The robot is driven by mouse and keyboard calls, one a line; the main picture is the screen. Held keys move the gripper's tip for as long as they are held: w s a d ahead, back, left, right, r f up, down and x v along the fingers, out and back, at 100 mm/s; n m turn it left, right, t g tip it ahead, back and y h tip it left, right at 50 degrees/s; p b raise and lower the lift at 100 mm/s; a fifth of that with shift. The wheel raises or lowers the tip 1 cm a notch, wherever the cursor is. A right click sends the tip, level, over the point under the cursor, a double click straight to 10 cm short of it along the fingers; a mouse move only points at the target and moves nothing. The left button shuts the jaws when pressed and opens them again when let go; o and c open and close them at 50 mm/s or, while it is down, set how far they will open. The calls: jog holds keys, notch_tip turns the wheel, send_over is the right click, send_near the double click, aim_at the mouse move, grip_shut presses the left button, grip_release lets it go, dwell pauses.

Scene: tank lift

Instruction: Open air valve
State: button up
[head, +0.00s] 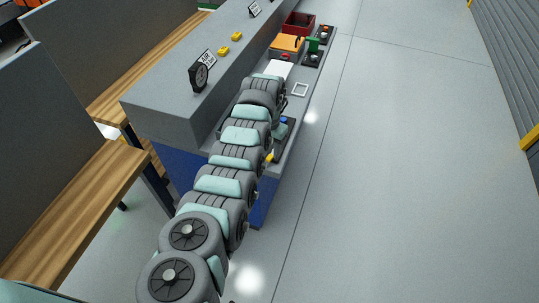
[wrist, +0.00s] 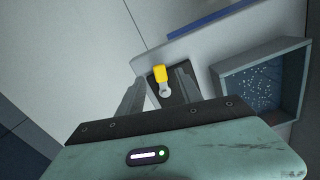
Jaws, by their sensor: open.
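The air valve has a yellow handle (wrist: 161,74) on a pale round hub (wrist: 165,92), mounted on a dark plate. In the head view a bit of yellow (head: 270,156) shows beside my arm near the front end of the bench. My gripper (wrist: 160,78) is open and empty, with one finger on each side of the valve. I cannot tell whether either finger touches the handle. My arm hides much of the valve area in the head view.
A square grey tank (wrist: 262,80) with specks inside lies right of the valve. Wooden benches stand left; the floor to the right is clear.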

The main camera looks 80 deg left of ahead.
aim_at(270, 157)
jog(key=shift+f+b, duration=0.4)
jog(key=shift+f, duration=1.1)
grip_shut()
